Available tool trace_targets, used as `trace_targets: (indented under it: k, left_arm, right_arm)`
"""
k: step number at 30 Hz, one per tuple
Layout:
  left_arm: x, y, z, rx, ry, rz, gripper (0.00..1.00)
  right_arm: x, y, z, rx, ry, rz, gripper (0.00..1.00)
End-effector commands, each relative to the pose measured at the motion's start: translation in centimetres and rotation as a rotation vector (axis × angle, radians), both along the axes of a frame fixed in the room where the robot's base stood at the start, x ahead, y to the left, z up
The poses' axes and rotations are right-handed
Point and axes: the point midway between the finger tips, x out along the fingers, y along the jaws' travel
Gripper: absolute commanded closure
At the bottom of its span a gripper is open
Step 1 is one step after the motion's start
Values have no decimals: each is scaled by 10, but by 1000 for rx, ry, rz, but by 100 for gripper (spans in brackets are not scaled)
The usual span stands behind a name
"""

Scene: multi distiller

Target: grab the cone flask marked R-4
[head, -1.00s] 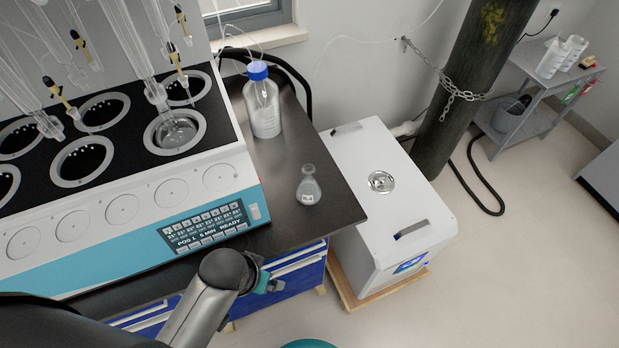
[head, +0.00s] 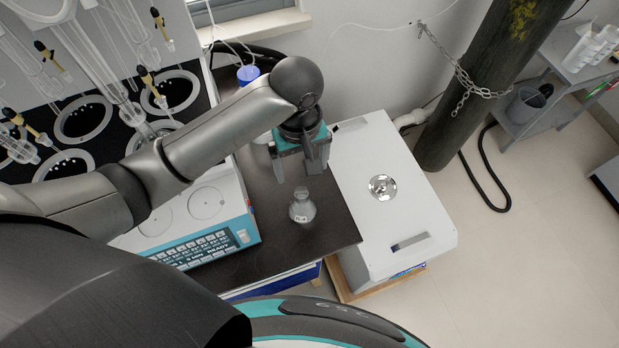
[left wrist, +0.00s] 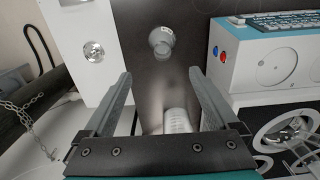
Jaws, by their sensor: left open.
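The cone flask (head: 302,208) is clear glass with a small white label that seems to read R-4. It stands upright on the dark bench top (head: 268,222). In the left wrist view the flask (left wrist: 161,42) is seen from above, beyond the fingertips. My left gripper (head: 299,176) is open and empty, with its fingers pointing down just behind and above the flask. In the left wrist view its two fingers (left wrist: 161,80) stand wide apart and do not touch the flask. My right gripper is not in view.
The multi distiller (head: 190,215) stands left of the flask. A blue-capped bottle (head: 247,74) is behind my left arm, mostly hidden; its body (left wrist: 177,121) shows between the fingers in the wrist view. A white box unit (head: 395,205) stands right of the bench.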

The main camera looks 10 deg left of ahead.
Motion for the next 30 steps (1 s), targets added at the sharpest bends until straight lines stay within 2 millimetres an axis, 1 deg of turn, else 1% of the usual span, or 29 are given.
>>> trace_targets:
  k: [1, 2, 4, 8, 9, 12, 15, 18, 21, 24, 30]
  left_arm:
    - [0, 2, -1, 7, 6, 10, 7]
    - [0, 2, -3, 9, 8, 13, 7]
    - [0, 2, -10, 11, 10, 18, 7]
    - [-1, 2, -36, 11, 11, 19, 7]
    - [0, 2, -45, 10, 10, 19, 7]
    - [0, 2, -67, 11, 10, 19, 7]
    - [-1, 2, -84, 9, 8, 17, 7]
    - [0, 2, -95, 8, 6, 17, 7]
    - [0, 1, -100, 8, 5, 16, 7]
    - [-1, 2, -108, 8, 6, 16, 7]
    - [-2, 2, -138, 8, 6, 16, 7]
  right_arm:
    - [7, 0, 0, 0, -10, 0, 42]
    - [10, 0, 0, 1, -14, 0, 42]
    - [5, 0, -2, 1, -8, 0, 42]
    - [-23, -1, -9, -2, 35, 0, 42]
    - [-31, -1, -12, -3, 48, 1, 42]
    - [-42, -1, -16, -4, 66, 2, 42]
    - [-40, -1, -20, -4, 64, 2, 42]
    - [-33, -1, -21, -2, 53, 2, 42]
    - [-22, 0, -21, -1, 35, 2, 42]
    - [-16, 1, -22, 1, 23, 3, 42]
    - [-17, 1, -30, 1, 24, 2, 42]
